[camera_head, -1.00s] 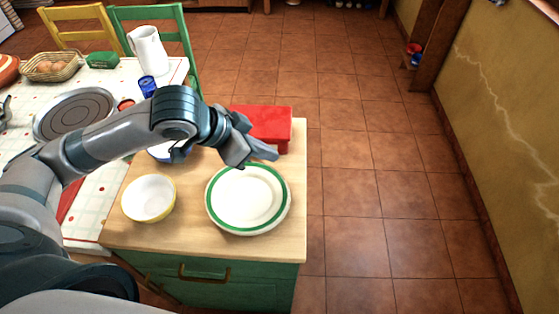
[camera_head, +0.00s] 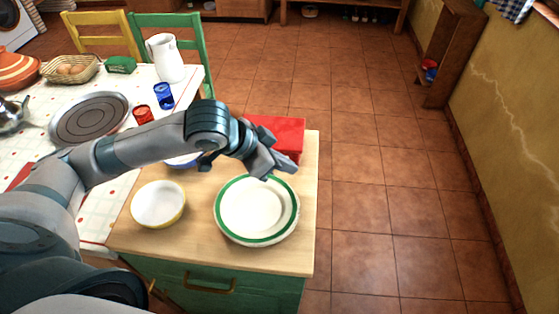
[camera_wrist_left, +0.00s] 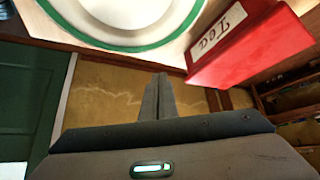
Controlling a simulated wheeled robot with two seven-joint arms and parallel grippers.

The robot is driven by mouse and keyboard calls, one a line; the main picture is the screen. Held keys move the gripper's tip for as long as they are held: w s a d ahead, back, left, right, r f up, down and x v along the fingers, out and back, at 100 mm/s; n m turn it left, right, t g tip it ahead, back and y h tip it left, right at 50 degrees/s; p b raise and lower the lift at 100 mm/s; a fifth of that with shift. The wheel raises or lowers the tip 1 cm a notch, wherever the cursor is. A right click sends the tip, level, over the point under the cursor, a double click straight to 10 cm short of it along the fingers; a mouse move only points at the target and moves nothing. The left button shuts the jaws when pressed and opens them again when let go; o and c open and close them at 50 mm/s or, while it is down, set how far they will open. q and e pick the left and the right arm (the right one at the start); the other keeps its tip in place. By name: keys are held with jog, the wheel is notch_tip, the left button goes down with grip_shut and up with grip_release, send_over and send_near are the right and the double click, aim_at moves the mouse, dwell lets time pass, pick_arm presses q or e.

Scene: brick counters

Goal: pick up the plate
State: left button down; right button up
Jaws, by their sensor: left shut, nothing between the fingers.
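The white plate with a green rim band (camera_head: 257,210) lies flat on the wooden counter top, near its right side. It also shows upside down at the top of the left wrist view (camera_wrist_left: 135,22). My left gripper (camera_head: 284,168) is above the plate's far edge, between the plate and the red box, and apart from the plate. In the left wrist view its fingers (camera_wrist_left: 158,88) are together with nothing between them. My right gripper is in neither view.
A red box (camera_head: 276,134) marked "Tea" (camera_wrist_left: 240,42) stands just behind the plate. A white bowl with a yellow outside (camera_head: 158,204) sits to the left. Another dish (camera_head: 183,161) is partly hidden by my arm. A dining table (camera_head: 110,160) adjoins at left; open floor lies right.

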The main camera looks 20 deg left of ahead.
aim_at(285, 185)
pick_arm(q)
jog(key=x, duration=0.5)
jog(key=shift+w+d+f, duration=0.1)
jog(key=shift+f, duration=0.05)
jog(key=shift+w+f, duration=0.1)
jog(key=shift+f, duration=0.25)
jog(key=shift+s+a+r+p, duration=0.1)
jog(key=shift+s+a+p, duration=0.35)
jog(key=shift+s+a, duration=0.75)
jog(key=shift+s, duration=0.25)
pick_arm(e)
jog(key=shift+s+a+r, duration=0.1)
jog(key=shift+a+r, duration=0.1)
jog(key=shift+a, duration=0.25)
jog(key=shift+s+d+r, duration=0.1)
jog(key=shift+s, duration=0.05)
